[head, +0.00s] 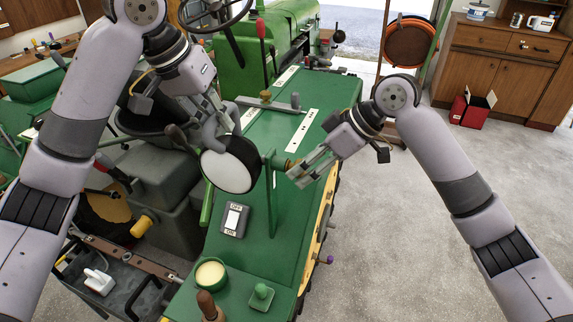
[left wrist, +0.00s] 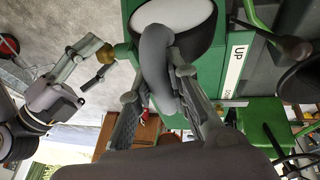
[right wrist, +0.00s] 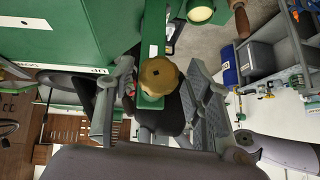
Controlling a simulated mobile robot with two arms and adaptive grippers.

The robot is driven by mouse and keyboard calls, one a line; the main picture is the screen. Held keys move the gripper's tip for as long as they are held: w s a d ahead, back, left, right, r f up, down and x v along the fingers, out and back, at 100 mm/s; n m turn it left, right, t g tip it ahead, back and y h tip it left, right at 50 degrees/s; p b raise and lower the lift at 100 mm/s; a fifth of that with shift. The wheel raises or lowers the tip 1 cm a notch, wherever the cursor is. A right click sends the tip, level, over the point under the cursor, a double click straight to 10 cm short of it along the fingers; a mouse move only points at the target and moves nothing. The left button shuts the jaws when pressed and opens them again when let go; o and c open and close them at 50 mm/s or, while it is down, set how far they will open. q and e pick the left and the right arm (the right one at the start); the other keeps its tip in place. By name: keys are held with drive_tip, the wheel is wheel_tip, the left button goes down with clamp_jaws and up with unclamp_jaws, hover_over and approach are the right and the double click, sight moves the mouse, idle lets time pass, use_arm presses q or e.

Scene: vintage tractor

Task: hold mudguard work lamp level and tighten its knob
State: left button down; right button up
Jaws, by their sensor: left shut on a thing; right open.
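The work lamp (head: 229,170) has a round white lens in a black housing and sits on a green bracket (head: 270,178) on the mudguard. My left gripper (head: 210,125) is shut on its curved grey handle, which shows in the left wrist view (left wrist: 155,65). The brass knob (right wrist: 159,77) is on the bracket's side away from the lens. My right gripper (head: 300,172) is open, with its fingers on either side of the knob in the right wrist view (right wrist: 155,105); I cannot tell whether they touch it. A strip marked UP (left wrist: 234,62) runs beside the lamp.
Levers and the steering wheel are near my left arm.

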drive_tip(key=n+t+h, duration=0.1)
drive_tip(key=t, duration=0.2)
drive_tip(key=n+t+h, duration=0.1)
drive_tip(key=n+t, duration=0.1)
drive_tip(key=t, duration=0.2)
drive_tip(key=s+n+t+h, duration=0.1)
drive_tip(key=n+t, duration=0.1)
drive_tip(key=t, duration=0.1)
drive_tip(key=shift+s+a+f+t, duration=0.1)
drive_tip(key=shift+a+f+t, duration=0.1)
drive_tip(key=shift+f+t, duration=0.15)
drive_tip(key=c, duration=0.9)
drive_tip(key=g, duration=0.1)
drive_tip(key=m+g, duration=0.1)
drive_tip(key=g, duration=0.1)
drive_tip(key=shift+w+r+m, duration=0.25)
drive_tip(key=shift+m, duration=0.05)
drive_tip(key=o, duration=0.6)
drive_tip(key=shift+g+y, duration=0.3)
drive_tip(key=shift+g, duration=0.25)
drive_tip(key=o, duration=0.3)
